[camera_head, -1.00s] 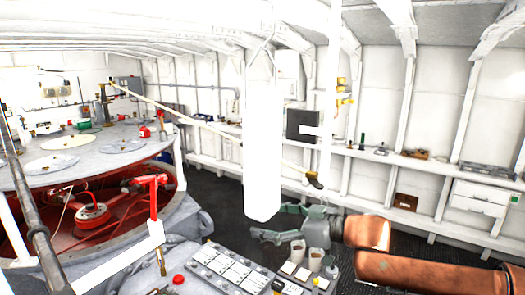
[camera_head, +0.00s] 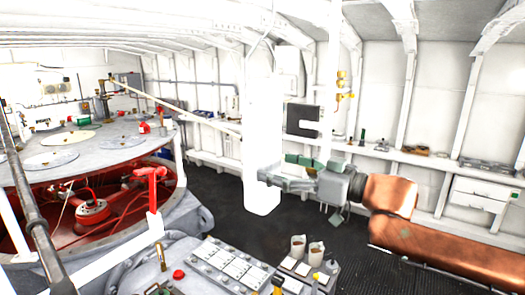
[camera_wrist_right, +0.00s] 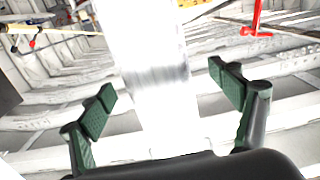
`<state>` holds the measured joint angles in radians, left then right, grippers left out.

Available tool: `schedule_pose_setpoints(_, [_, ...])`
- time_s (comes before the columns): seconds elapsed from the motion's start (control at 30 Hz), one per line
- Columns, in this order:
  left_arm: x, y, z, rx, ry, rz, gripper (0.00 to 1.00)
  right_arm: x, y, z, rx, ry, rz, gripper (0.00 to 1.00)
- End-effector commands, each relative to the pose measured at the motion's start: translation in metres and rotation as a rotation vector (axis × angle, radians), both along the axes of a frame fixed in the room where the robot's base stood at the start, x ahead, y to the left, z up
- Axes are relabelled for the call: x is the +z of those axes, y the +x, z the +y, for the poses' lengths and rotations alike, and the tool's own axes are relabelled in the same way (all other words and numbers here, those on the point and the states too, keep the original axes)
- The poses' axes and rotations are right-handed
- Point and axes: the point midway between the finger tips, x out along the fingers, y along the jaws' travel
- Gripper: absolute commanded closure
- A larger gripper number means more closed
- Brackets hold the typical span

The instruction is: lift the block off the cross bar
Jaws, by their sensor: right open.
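My right gripper (camera_head: 275,172) reaches in from the right, its fingers spread and overlapping the lower part of a white column (camera_head: 262,115). In the right wrist view the open jaws (camera_wrist_right: 163,82) hold nothing, and a pale, overexposed upright shape (camera_wrist_right: 155,45) shows in the gap between them; contact cannot be told. A long pale bar (camera_head: 195,118) slopes down from the left to behind the column. I cannot make out for certain which thing is the block or the cross bar. My left gripper does not show.
A grey round deck (camera_head: 50,140) over red machinery (camera_head: 95,212) fills the left. A control panel (camera_head: 228,265) with a red knob (camera_head: 178,274) and two cups stands in front. A shelf (camera_head: 405,160) with small items runs along the right wall. Dark floor is clear left of the column.

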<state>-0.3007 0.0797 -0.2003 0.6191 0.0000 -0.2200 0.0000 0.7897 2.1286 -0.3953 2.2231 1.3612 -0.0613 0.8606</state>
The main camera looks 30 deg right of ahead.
Motion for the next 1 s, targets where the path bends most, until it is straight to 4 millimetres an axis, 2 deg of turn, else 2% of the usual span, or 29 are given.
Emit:
schedule_pose_setpoints(0.2, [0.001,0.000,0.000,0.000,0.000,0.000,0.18,-0.002,0.013,0.006,0.004,0.006,-0.001,0.16])
schedule_pose_setpoints(0.6, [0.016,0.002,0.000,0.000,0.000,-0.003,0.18,-0.003,0.040,0.019,0.003,0.004,0.000,0.16])
schedule_pose_setpoints(1.0, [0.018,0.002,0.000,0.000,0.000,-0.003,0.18,-0.006,0.045,0.022,0.000,-0.001,0.001,0.16])
